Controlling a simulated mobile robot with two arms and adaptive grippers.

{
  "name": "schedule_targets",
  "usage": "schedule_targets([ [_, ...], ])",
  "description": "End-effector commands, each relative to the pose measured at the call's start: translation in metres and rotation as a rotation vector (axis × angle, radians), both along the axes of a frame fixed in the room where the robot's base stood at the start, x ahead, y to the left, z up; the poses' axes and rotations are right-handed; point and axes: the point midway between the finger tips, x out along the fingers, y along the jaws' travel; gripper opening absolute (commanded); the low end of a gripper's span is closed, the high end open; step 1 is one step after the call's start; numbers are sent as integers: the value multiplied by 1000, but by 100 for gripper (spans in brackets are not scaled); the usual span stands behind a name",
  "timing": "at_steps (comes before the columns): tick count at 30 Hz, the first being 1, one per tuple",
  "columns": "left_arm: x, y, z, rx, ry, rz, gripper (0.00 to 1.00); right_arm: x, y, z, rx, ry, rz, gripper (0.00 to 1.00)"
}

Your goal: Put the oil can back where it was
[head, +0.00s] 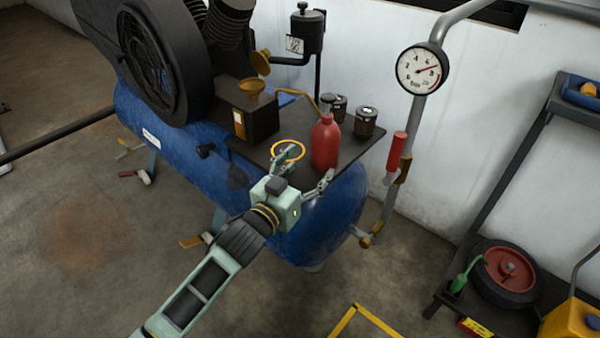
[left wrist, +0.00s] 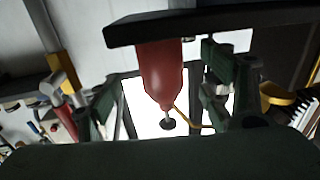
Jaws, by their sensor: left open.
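The red oil can (head: 325,143) stands upright on the dark plate (head: 254,151) over the blue tank, its thin brass spout curving to the left. A yellow ring (head: 273,148) marks a spot on the plate, left of the can. My left gripper (head: 313,161) is open and empty at the plate's front edge, one finger over the ring and the other in front of the can. In the left wrist view, upside down, the can (left wrist: 161,70) shows between the spread fingers, apart from them. My right gripper is out of view.
A dark box (head: 247,117) with a brass funnel stands to the left. A pressure gauge (head: 422,69) on a pipe and a red-handled valve (head: 397,152) rise at right. Further right is a shelf cart (head: 490,180).

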Motion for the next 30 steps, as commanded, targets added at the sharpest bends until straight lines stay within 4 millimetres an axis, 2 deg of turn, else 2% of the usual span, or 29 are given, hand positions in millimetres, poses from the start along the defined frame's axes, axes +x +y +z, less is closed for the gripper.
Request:
schedule_targets([
  [1,-7,4,2,0,1,0,72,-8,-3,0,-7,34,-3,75],
  [6,-26,13,1,0,0,0,72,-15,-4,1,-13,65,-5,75],
  [15,-32,16,0,0,1,2,72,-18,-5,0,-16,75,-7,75],
  [17,-34,18,-4,5,17,11,72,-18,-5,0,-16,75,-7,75],
  [20,-46,27,-22,23,89,51,72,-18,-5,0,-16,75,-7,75],
  [23,-72,47,-56,68,229,121,72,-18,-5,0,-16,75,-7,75],
  [25,-103,66,-85,114,366,176,72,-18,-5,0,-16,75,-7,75],
  [26,-120,76,-99,138,434,199,72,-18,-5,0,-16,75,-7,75],
  [27,-146,89,-116,172,528,226,72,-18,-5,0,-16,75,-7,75],
  [29,-187,108,-138,222,668,255,72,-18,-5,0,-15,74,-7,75],
  [30,-215,120,-150,257,757,269,72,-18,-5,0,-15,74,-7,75],
])
